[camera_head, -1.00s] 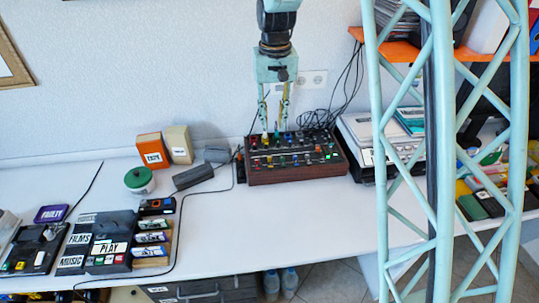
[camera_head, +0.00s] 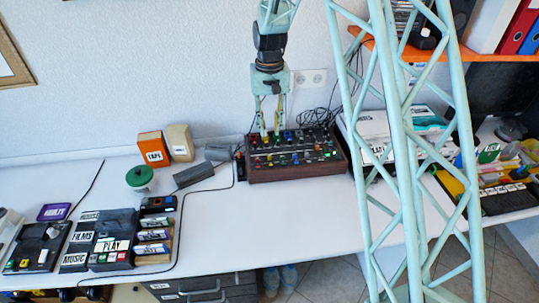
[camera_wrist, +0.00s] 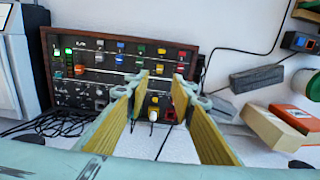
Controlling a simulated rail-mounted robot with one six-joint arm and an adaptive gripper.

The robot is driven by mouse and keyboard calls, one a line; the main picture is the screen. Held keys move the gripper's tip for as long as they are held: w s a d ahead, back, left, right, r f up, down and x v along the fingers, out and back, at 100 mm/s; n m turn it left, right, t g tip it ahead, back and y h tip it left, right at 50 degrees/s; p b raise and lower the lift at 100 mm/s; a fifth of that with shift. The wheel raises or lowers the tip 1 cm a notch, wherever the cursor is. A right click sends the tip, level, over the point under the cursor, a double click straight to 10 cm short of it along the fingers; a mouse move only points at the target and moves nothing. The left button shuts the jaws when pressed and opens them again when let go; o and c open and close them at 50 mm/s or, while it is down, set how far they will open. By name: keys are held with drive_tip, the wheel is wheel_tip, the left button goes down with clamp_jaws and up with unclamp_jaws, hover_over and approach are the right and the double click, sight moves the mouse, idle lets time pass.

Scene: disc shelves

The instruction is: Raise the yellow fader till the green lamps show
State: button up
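The mixer (camera_head: 300,173), a black panel in a brown wooden case, stands on the white table against the wall. It also shows in the wrist view (camera_wrist: 110,82). It carries rows of small coloured caps. A yellow-and-white cap (camera_wrist: 153,114) lies between my finger pads in the wrist view, with gaps at both sides; I cannot tell for certain whether it is the yellow fader. My gripper (camera_head: 272,133) points down over the mixer's left part, fingers apart; it also shows in the wrist view (camera_wrist: 160,78). Small green lamps (camera_wrist: 68,55) glow at the panel's left there.
Cables (camera_head: 318,118) lie behind the mixer. A grey box (camera_head: 193,175) and a green-lidded jar (camera_head: 141,178) stand to its left, with orange (camera_head: 154,149) and beige boxes (camera_head: 179,142) behind. The table in front of the mixer is clear.

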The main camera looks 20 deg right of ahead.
sight(269, 157)
drive_tip(key=shift+f, duration=0.1)
drive_tip(key=shift+f+b, duration=1.05)
drive_tip(key=shift+f, duration=5.75)
drive_tip(key=shift+c, duration=0.7)
clamp_jaws()
